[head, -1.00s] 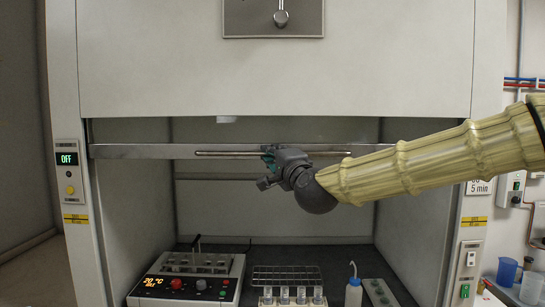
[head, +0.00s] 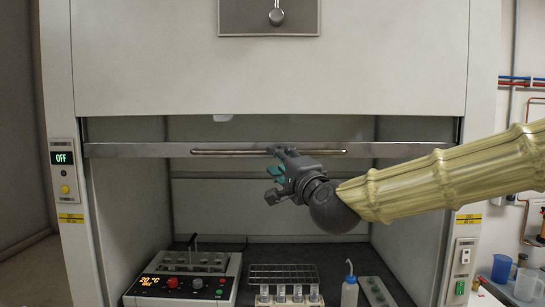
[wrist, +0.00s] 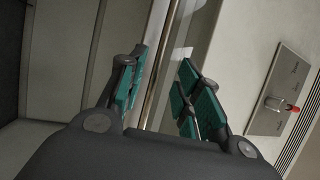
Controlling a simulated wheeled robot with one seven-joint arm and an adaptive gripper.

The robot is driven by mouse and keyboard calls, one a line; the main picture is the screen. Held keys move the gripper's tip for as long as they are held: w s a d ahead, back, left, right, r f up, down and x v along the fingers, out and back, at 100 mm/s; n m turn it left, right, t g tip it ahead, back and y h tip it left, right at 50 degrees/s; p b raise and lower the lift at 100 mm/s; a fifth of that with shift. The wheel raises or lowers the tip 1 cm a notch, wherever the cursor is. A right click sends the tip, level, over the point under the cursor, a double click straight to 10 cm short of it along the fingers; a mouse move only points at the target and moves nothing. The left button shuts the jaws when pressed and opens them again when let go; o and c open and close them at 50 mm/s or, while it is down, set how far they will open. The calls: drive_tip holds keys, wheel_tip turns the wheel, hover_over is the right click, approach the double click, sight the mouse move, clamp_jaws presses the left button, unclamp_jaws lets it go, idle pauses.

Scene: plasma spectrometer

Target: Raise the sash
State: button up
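The sash's lower edge is a metal rail (head: 115,150) across the front of the fume hood, with a long thin handle bar (head: 215,152) along its middle. The hood is open below it. My gripper (head: 273,174) is at the middle of the handle, its upper finger overlapping the bar in the head view. In the wrist view my gripper (wrist: 160,92) is open, with teal pads on both sides. The handle bar (wrist: 160,60) runs through the space between the fingers, nearer the left one. Contact cannot be told.
Inside the hood stand a hotplate block (head: 185,280), a wire rack (head: 283,273), several vials and a wash bottle (head: 349,292). A control panel showing OFF (head: 62,160) is on the left post. Blue and clear beakers (head: 502,268) stand at right.

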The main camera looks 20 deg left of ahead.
drive_tip(key=v, duration=0.5)
drive_tip(key=shift+a, duration=0.1)
